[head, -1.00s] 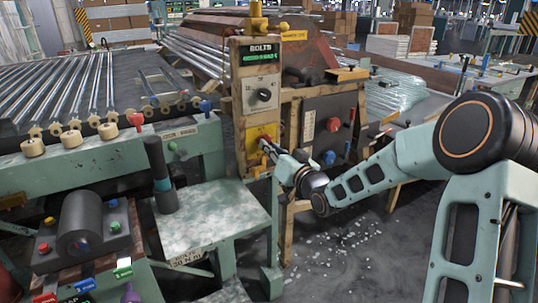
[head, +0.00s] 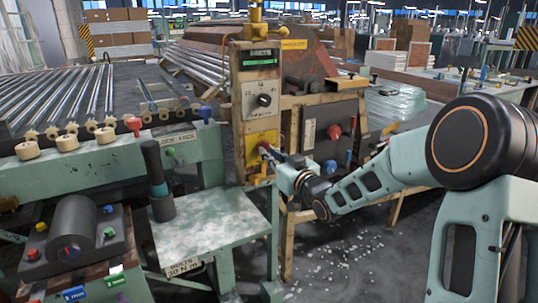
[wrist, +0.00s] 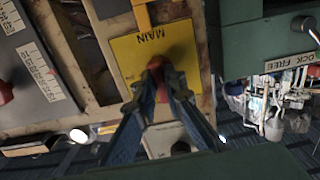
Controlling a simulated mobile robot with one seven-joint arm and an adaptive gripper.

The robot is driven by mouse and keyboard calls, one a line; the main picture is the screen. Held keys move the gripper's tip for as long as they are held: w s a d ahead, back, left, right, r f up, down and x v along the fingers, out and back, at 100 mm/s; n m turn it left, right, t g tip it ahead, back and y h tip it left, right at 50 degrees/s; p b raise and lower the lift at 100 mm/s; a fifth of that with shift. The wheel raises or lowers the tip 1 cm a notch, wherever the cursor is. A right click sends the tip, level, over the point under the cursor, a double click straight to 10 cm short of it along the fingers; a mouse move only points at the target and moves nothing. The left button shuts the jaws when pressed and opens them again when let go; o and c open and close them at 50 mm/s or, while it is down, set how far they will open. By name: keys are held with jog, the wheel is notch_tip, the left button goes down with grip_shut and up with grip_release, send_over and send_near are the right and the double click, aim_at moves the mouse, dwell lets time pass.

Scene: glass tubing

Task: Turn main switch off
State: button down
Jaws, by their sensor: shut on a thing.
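The yellow plate (head: 258,138) of the main switch is on the front of a worn tan control post. In the wrist view, the yellow plate (wrist: 130,60) reads MAIN, upside down. The red switch handle (wrist: 161,93) sits at the plate's lower part, between the blue fingers of my gripper (wrist: 163,72). My gripper (head: 266,150) is at the plate in the head view, and its fingers are closed on the handle from both sides. The fingers partly hide the handle, and its exact angle is hard to tell.
Above the plate is a dial with a black knob (head: 264,100) and a display (head: 259,57). A dark panel with a red knob (head: 334,131) is to the right. A green table (head: 215,215) stands at the front left. Loose white bits lie on the floor.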

jog(key=c, duration=2)
grip_release()
jog(key=v, duration=1.2)
